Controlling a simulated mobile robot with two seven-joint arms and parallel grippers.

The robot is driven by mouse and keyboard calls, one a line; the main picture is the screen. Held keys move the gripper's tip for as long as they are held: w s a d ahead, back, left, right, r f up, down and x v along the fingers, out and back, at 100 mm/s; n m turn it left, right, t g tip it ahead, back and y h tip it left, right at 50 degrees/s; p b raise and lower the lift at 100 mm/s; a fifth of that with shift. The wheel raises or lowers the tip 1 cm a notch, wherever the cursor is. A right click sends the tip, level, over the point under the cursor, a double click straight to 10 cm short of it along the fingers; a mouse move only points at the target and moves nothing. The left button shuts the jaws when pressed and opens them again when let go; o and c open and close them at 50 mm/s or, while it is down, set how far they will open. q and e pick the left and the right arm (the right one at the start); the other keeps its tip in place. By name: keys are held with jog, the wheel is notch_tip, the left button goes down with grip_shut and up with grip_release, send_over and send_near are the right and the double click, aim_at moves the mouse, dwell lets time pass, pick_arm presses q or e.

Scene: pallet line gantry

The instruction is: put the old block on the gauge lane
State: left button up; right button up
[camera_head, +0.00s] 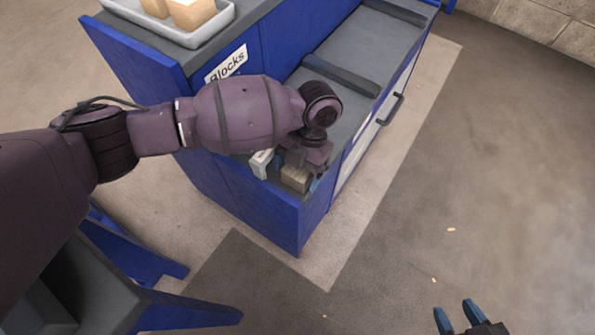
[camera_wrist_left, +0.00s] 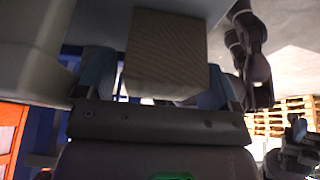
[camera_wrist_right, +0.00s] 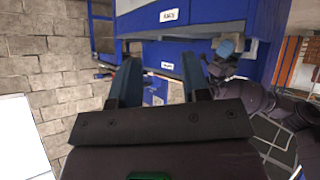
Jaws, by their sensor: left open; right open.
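A dull grey-brown wooden block (camera_head: 295,178), seemingly the old block, is at the near end of the grey-topped lane (camera_head: 370,45) on the blue cabinet. My left gripper (camera_head: 298,172) is open with its blue fingers on either side of the block. In the left wrist view the block (camera_wrist_left: 168,50) fills the space between the fingers; contact with them cannot be told. My left arm hides part of the lane. No readable label shows whether this is the gauge lane. My right gripper (camera_head: 460,317) is open and empty, low at the right, away from the cabinet.
A white upright piece (camera_head: 261,163) stands just left of the block. A pale tray (camera_head: 222,20) with lighter blocks (camera_head: 192,12) sits on the higher blue unit labelled "Blocks". Dark bars (camera_head: 342,75) cross the lane. The floor at right is mostly clear.

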pick_arm(q)
jog(key=p+v, duration=0.2)
jog(key=v, duration=0.9)
jog(key=shift+d, duration=0.1)
